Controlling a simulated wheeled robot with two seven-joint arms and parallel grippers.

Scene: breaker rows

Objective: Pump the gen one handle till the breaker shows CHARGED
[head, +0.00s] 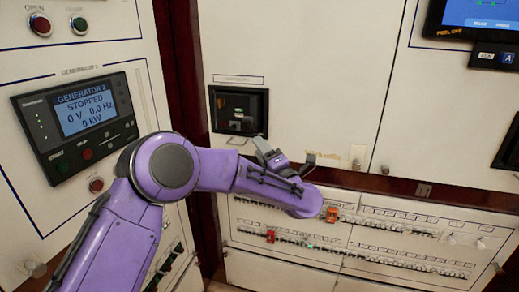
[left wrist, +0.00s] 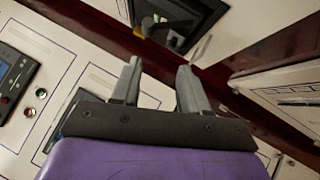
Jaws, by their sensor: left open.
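A breaker (head: 237,108) sits in a black-framed recess in the cream cabinet front, in the middle of the head view. Its label above is too small to read, and so is any charge flag. The recess frame (left wrist: 146,28) also shows at the top of the left wrist view, with a grey lever-like part (left wrist: 174,42) low inside it. I cannot tell whether that is the pump handle. My left gripper (head: 287,154) is open and empty, right of and below the recess in the head view. Its two grey fingers (left wrist: 159,70) point toward the recess, apart from it. My right gripper is not in view.
A Generator 2 panel (head: 88,115) reading STOPPED stands at the left, behind my arm. Rows of small breakers (head: 400,225) with red tags (head: 332,214) lie below right. A dark red cabinet ledge (head: 400,184) runs above them. A screen (head: 490,14) is at the upper right.

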